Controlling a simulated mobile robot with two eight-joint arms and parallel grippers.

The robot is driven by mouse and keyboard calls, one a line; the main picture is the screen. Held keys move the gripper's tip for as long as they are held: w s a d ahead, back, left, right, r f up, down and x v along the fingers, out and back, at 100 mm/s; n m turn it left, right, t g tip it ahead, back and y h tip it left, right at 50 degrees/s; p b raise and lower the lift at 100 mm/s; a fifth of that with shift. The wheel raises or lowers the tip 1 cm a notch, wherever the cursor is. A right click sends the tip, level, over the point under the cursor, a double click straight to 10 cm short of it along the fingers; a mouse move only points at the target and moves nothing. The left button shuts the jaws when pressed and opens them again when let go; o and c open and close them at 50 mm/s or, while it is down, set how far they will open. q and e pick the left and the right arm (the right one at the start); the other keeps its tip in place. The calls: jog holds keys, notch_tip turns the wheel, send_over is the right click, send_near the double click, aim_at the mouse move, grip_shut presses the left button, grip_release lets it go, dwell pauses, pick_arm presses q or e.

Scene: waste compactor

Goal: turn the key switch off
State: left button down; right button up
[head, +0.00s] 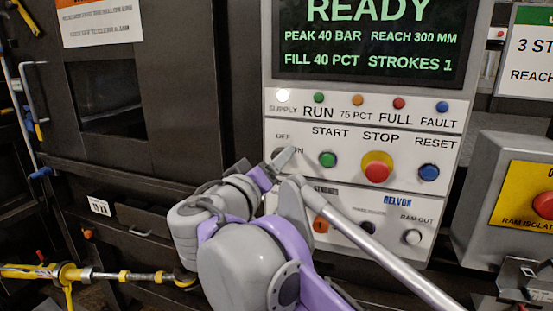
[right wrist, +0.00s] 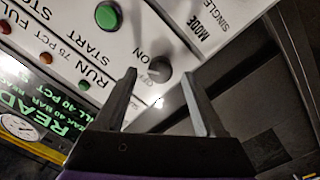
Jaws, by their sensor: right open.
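The key switch (right wrist: 158,69) is a small dark round knob beside the OFF and ON lettering on the light control panel (head: 365,186). In the right wrist view, my right gripper (right wrist: 159,79) is open, with one finger on each side of the knob. The fingers appear apart from the knob, and how far their tips are from the panel is hard to judge. Which way the key points is not clear. My left gripper is not in view.
The lit white SUPPLY lamp (head: 283,96) is above the switch, below a READY display (head: 370,38). The green START button (head: 327,159) is close on its right, then a red STOP button (head: 376,171) and blue RESET button (head: 428,172). An orange selector (head: 320,225) is below.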

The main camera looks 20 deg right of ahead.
jog(key=shift+x, duration=1.2)
grip_shut()
